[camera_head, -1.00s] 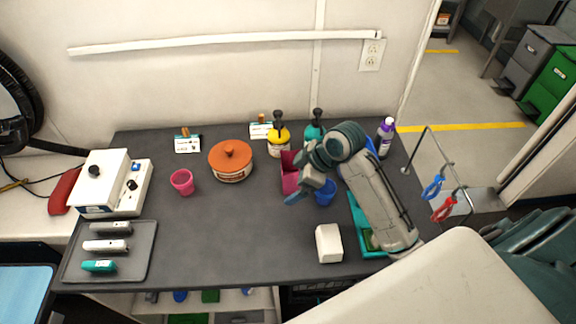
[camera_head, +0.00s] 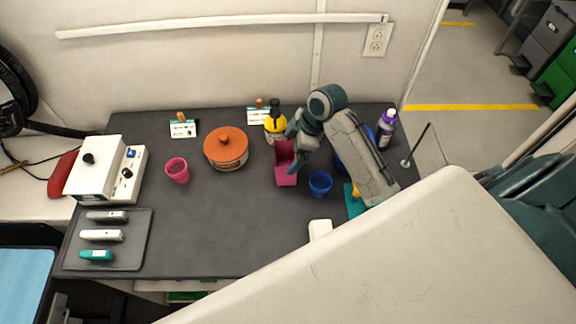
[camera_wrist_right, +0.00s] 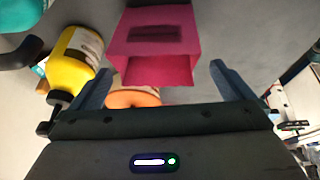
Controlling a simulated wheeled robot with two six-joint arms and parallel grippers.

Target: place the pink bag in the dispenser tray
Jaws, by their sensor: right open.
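The pink bag (camera_head: 286,172) stands upright on the dark table, right of the middle, looking like an open-topped box. It fills the upper middle of the right wrist view (camera_wrist_right: 155,45), where its open mouth shows. My right gripper (camera_head: 296,142) is over the back of the bag, partly covering it. Its two fingers are apart with the bag between or just beyond them, not visibly touching it. A teal tray (camera_head: 354,208) lies at the right, mostly hidden by my arm. I cannot tell whether it is the dispenser tray. My left gripper is out of view.
A blue cup (camera_head: 320,184) stands just right of the bag. A yellow bottle (camera_head: 275,126) and an orange-lidded pot (camera_head: 226,148) are behind and left. A pink cup (camera_head: 177,170) and grey tray (camera_head: 139,247) are further left.

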